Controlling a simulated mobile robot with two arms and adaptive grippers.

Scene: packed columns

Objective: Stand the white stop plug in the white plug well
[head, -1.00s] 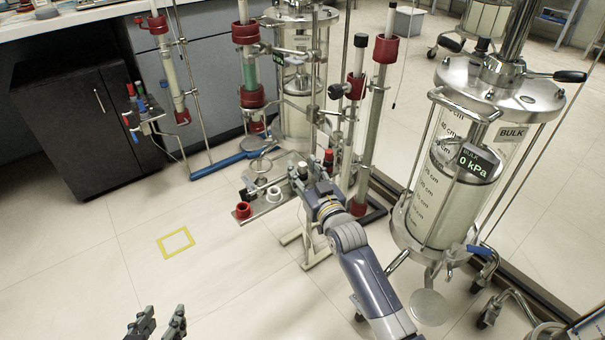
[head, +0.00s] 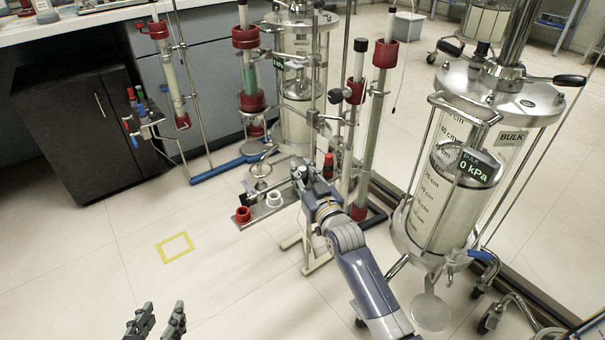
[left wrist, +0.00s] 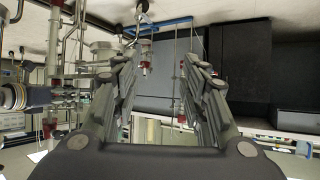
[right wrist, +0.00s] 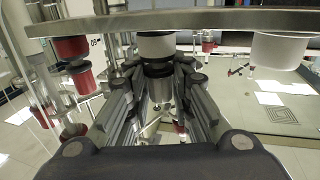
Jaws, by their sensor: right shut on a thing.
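The white plug well (head: 273,198) is a short white ring on a narrow metal rack, its top open. In the right wrist view, which is upside down, the well (right wrist: 275,50) stands on the plate, right of my gripper. My right gripper (head: 303,170) is low over the rack, beyond the well. Its fingers are shut on the white stop plug (right wrist: 155,45), whose white part shows by the plate edge with dark fingertips around its other end. I cannot tell whether plug and plate touch. My left gripper (head: 163,308) is open and empty.
A red well (head: 242,214) stands at the rack's near end. A red-topped piece (head: 328,160) stands just behind my right gripper. Tall columns rise close behind the rack, and the BULK vessel (head: 455,170) stands to the right. The floor around the yellow square (head: 175,247) is clear.

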